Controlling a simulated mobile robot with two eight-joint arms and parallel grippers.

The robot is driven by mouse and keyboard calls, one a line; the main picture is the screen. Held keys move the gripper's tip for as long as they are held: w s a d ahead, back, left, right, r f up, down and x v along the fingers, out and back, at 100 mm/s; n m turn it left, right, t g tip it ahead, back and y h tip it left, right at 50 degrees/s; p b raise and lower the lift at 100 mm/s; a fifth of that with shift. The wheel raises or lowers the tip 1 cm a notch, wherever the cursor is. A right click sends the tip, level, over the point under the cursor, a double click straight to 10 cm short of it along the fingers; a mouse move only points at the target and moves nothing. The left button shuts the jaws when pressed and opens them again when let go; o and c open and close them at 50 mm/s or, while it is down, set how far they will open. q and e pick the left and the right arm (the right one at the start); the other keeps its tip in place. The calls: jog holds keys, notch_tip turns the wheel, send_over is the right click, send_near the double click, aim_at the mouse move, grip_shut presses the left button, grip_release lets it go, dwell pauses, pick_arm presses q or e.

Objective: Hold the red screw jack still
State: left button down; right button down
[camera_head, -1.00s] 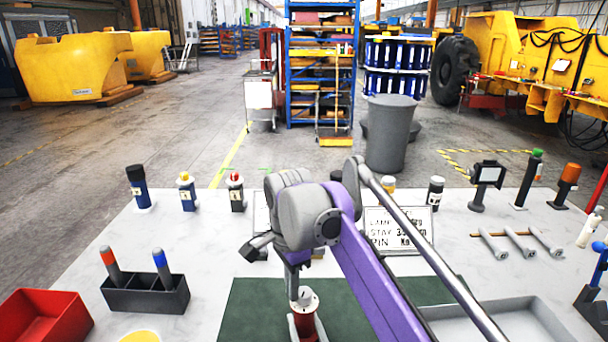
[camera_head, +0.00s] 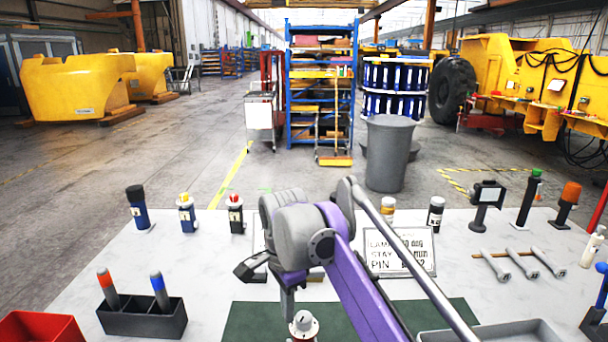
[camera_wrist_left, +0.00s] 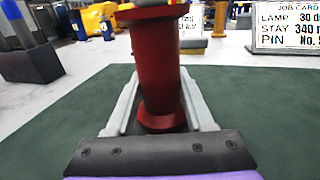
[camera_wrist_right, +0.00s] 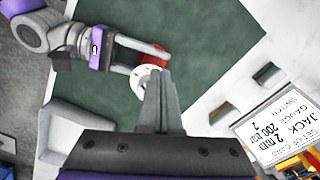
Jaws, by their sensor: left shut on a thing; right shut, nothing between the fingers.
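The red screw jack (camera_wrist_left: 157,65) stands upright on a green mat (camera_wrist_left: 250,100) in the left wrist view. My left gripper (camera_wrist_left: 160,115) is shut on it, one pale finger along each side. In the right wrist view the left gripper (camera_wrist_right: 115,52) reaches the jack's red body (camera_wrist_right: 155,53) from the side. The jack's pale round top (camera_head: 303,325) shows at the bottom of the head view; its body is cut off there. My right gripper (camera_head: 288,308) is shut and empty beside that top. Its fingers (camera_wrist_right: 160,88) overlap the top in the right wrist view; contact cannot be told.
A job card (camera_head: 400,250) stands behind the mat. A dark holder with two markers (camera_head: 143,318) and a red bin (camera_head: 38,328) are at the left. A grey tray (camera_head: 490,332) is at the right, with several metal pins (camera_head: 520,263) behind it. Bottles line the back edge.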

notch_tip(320, 180, up, 6)
jog(key=shift+s+f, duration=0.1)
jog(key=shift+f, duration=0.05)
dwell(0.4)
notch_tip(320, 180, down, 6)
jog(key=s+d, duration=0.1)
jog(key=s, duration=0.1)
jog(key=shift+d, duration=0.2)
dwell(0.6)
jog(key=shift+w+d, duration=0.2)
dwell(0.7)
